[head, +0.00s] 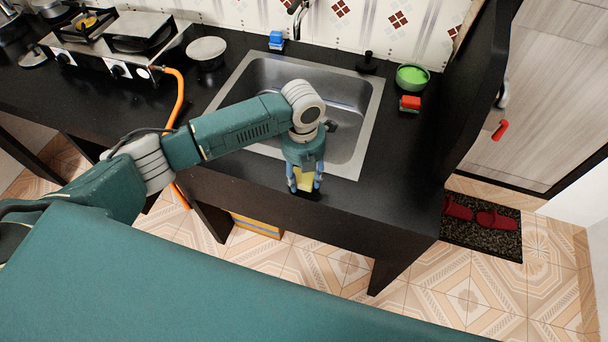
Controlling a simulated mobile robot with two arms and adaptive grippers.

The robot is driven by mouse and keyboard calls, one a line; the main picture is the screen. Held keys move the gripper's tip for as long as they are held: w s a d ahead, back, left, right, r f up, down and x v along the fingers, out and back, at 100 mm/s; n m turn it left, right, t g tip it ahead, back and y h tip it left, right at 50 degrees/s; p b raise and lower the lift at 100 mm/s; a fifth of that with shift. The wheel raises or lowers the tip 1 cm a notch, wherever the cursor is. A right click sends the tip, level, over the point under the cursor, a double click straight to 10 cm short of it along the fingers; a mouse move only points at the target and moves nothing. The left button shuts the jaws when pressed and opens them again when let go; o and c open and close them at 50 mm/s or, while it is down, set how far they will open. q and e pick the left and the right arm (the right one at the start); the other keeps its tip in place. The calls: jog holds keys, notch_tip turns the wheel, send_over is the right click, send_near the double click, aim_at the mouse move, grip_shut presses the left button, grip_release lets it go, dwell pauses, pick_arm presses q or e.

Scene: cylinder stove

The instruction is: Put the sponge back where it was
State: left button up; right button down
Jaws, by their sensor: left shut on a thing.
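My left gripper (304,187) reaches down over the front rim of the sink (345,172), near the counter's front edge. It is shut on a yellow sponge (305,178), which shows between its blue fingers. The fingers and the wrist hide part of this sponge. I cannot tell whether it touches the counter. A red and green sponge (410,103) lies on the counter right of the sink, and a blue and white sponge (276,40) stands behind the sink. My right gripper is not in view.
A green bowl (412,77) and a black dispenser (367,63) stand by the sink's back right. A lidded pot (206,51) and a stove (115,45) with an orange hose (179,95) are at left.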

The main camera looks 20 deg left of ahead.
aim_at(304, 176)
pick_arm(q)
jog(key=shift+f, duration=0.1)
jog(key=o, duration=1.2)
notch_tip(304, 176, up, 12)
jog(key=shift+r+b, duration=0.15)
jog(key=shift+b, duration=0.65)
